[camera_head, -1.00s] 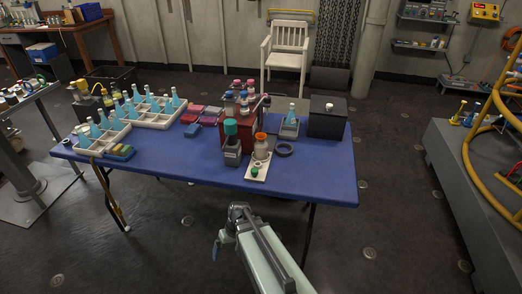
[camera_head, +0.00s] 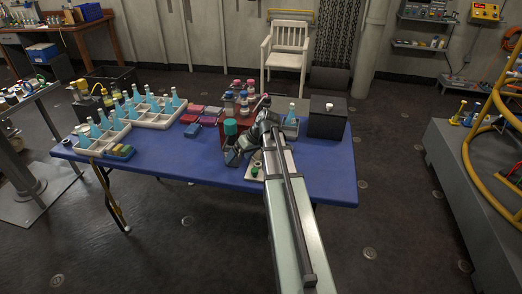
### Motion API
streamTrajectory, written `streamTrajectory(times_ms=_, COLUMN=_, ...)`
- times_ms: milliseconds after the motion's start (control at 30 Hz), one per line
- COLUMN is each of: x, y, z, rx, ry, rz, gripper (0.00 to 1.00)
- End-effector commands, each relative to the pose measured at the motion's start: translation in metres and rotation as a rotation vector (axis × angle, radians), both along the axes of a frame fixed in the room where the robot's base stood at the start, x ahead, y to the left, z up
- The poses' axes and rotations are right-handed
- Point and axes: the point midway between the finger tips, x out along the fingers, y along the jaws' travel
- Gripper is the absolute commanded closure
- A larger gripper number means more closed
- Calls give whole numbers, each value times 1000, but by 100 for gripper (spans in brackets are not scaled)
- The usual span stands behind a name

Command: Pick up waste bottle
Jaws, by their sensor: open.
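A dark bottle with a teal cap (camera_head: 231,128) and a pale label stands upright on the blue table (camera_head: 190,168), near its front edge. I cannot tell for sure whether it is the waste bottle. My gripper (camera_head: 240,152) is open, close to the right side of this bottle. The fingers are small and partly lost against it, so I cannot tell whether they touch it or stand around it. The orange-capped bottle beside it is hidden behind my arm. A white plate (camera_head: 254,174) with a green cap (camera_head: 255,170) shows just below my gripper.
A red rack (camera_head: 228,128) with several capped bottles stands just behind. White trays (camera_head: 117,136) of blue flasks fill the left. A black box (camera_head: 327,117) and a flask in a small tray (camera_head: 290,127) stand right.

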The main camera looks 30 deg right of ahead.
Motion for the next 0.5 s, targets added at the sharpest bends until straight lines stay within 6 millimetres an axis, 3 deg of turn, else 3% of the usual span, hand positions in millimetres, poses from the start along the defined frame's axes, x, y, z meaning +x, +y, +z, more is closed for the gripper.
streamTrajectory(times_ms=33, x=17, y=-23, z=15, rx=-50, ry=-6, rz=40, gripper=5)
streamTrajectory(times_ms=200, x=42, y=-90, z=48, rx=-256, ry=53, rz=237, gripper=5)
streamTrajectory(times_ms=333, x=50, y=-126, z=67, rx=-363, ry=117, rz=352, gripper=5)
streamTrajectory(times_ms=500, x=52, y=-149, z=79, rx=-429, ry=169, rz=432, gripper=5)
